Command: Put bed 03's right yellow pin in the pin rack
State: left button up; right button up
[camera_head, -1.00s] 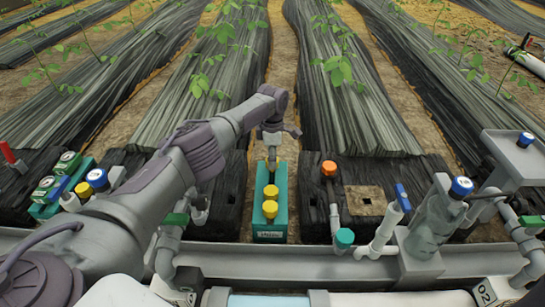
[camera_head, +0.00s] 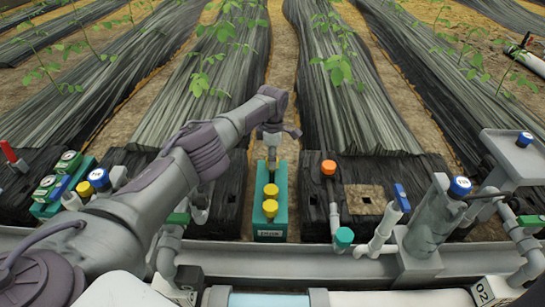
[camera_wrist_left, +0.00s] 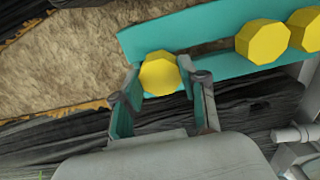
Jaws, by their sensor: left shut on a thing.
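The pin rack (camera_head: 270,236) is a narrow teal block standing between two black-covered beds, with a small label on its front. Two yellow pins (camera_head: 271,208) stand in it, one behind the other. My left gripper (camera_head: 272,156) points down at the rack's far end. In the left wrist view, its two fingers (camera_wrist_left: 161,92) are shut on a yellow pin (camera_wrist_left: 159,73) over the end of the teal rack (camera_wrist_left: 218,66). The pin's lower part is hidden, so I cannot tell how far it sits in the rack. My right gripper is not in view.
An orange-capped part (camera_head: 329,168) and a teal-capped pipe (camera_head: 344,237) stand right of the rack. A blue-capped grey fitting (camera_head: 459,187) is farther right. Left of my arm is a teal holder (camera_head: 44,212) with green, blue and yellow caps. A grey rail crosses in front.

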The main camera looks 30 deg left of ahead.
pick_arm(q)
jog(key=shift+f, duration=0.6)
jog(key=o, duration=1.2)
notch_tip(320, 180, up, 8)
jog(key=p, duration=0.8)
